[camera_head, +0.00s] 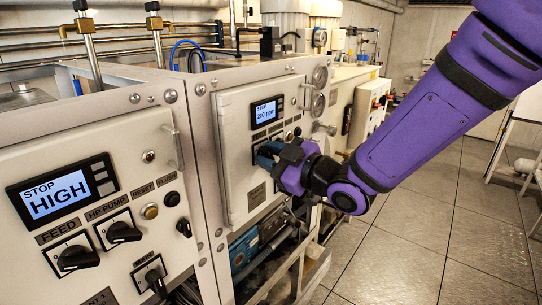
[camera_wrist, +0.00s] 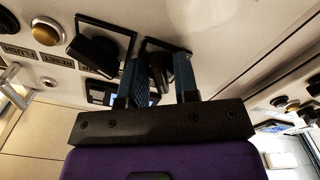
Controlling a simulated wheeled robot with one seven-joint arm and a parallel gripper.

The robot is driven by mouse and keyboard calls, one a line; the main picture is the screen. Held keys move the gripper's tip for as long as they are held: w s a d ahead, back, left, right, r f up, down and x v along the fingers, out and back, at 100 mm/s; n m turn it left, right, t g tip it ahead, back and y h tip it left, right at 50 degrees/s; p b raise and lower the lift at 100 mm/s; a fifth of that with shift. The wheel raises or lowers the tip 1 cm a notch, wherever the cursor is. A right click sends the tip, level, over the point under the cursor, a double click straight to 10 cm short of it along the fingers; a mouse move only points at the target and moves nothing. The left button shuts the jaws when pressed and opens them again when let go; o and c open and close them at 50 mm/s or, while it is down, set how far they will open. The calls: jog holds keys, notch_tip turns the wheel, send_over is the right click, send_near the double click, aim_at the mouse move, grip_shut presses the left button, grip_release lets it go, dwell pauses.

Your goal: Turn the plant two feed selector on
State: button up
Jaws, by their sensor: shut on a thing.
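The plant two panel (camera_head: 236,118) is the farther cabinet front in the head view, with a lit display (camera_head: 266,112) reading "STOP 200 ppm". My gripper (camera_head: 268,153) is at this panel below the display and covers the selector there. In the wrist view, my gripper (camera_wrist: 160,75) has its two blue-grey fingers on either side of a black selector knob (camera_wrist: 161,72), shut on it. By its place at the end of the row, this is the feed selector. A second black selector (camera_wrist: 95,50), apparently HP pump, sits just left of the fingers.
The nearer panel (camera_head: 125,150) shows "STOP HIGH" with its own feed selector (camera_head: 76,258) and HP pump selector (camera_head: 122,232). In the wrist view, a brass button (camera_wrist: 46,32) lies left of the selectors. Open tiled floor (camera_head: 440,220) lies to the right.

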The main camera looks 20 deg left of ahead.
jog(key=m, duration=0.6)
jog(key=shift+s, duration=0.1)
jog(key=shift+m, duration=0.4)
jog(key=o, duration=0.6)
jog(key=v, duration=1)
jog(key=shift+s+d+f, duration=0.1)
jog(key=shift+s+d, duration=0.1)
jog(key=shift+d, duration=0.15)
